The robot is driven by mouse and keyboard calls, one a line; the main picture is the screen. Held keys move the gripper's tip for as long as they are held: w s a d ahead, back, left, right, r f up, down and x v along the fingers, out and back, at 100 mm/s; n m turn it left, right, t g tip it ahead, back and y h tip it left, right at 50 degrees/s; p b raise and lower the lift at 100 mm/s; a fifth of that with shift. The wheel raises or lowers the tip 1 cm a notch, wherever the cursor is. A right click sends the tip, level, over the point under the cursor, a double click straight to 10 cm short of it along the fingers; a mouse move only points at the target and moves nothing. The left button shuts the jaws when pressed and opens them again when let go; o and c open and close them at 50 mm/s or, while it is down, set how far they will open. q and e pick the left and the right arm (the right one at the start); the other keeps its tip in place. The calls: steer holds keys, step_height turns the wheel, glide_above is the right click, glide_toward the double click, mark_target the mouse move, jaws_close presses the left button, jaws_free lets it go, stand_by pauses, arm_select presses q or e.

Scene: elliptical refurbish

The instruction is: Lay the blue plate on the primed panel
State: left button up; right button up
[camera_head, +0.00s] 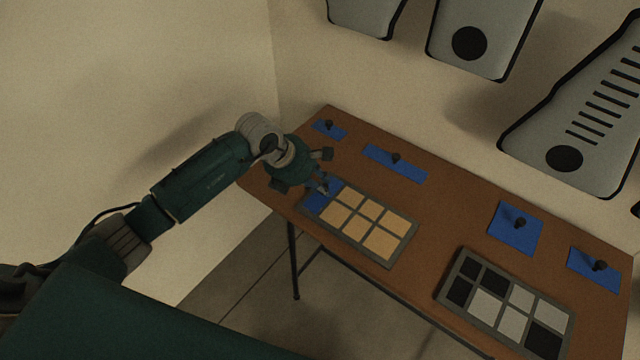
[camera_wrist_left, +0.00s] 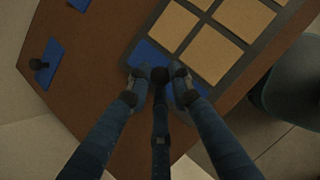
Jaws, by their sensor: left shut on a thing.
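My left gripper (camera_head: 322,182) is shut at the left end of the panel with tan squares (camera_head: 401,246). Beneath its fingers is a blue plate (camera_head: 318,203), over the panel's end cells. In the left wrist view the fingers (camera_wrist_left: 160,76) close around a dark knob on the blue plate (camera_wrist_left: 148,53), partly hiding both. Tan squares (camera_wrist_left: 212,57) lie beside the plate in the panel's grey frame. I cannot tell whether the plate touches the panel or is just above it. My right gripper is not in view.
Several other blue plates with black knobs lie on the brown table: back left (camera_head: 328,130), back middle (camera_head: 408,168), and right (camera_head: 512,238) (camera_head: 597,279). A second panel with black and white squares (camera_head: 487,294) lies front right. Grey shapes (camera_head: 470,60) hang on the wall behind.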

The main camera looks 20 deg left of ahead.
arm_select(q)
steer(key=o, duration=0.9)
steer(key=shift+o, duration=0.2)
steer(key=v, duration=1.2)
